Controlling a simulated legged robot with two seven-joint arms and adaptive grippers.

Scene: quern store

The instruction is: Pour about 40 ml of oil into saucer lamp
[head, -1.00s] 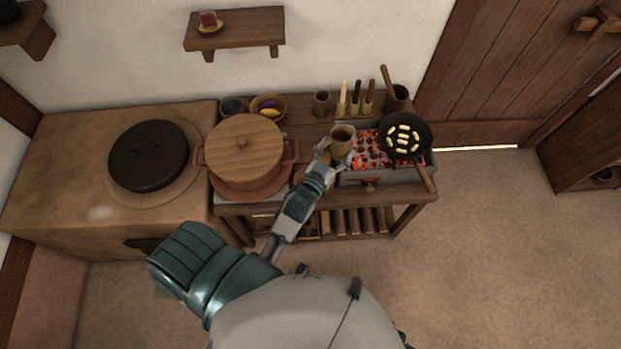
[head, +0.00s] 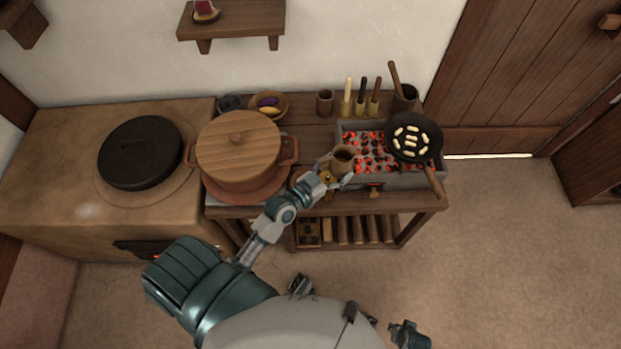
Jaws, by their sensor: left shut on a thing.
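My left gripper (head: 334,172) is shut on a small brown cup-shaped vessel (head: 344,158). It holds the vessel at the front left corner of the brazier, with the dark mouth facing up and little tilt to see. Whether oil is inside cannot be made out. A small yellow-brown thing (head: 326,178) shows at the gripper, too small to name. I cannot pick out the saucer lamp with certainty; the gripper and forearm hide part of the table front.
A glowing coal brazier (head: 362,140) bears a black pan (head: 413,137) with pale pieces, its handle jutting forward. A large lidded pot (head: 238,150) stands left. Upright tools (head: 361,97) and a brown cup (head: 325,102) stand behind. A wall shelf (head: 232,20) holds a small red thing.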

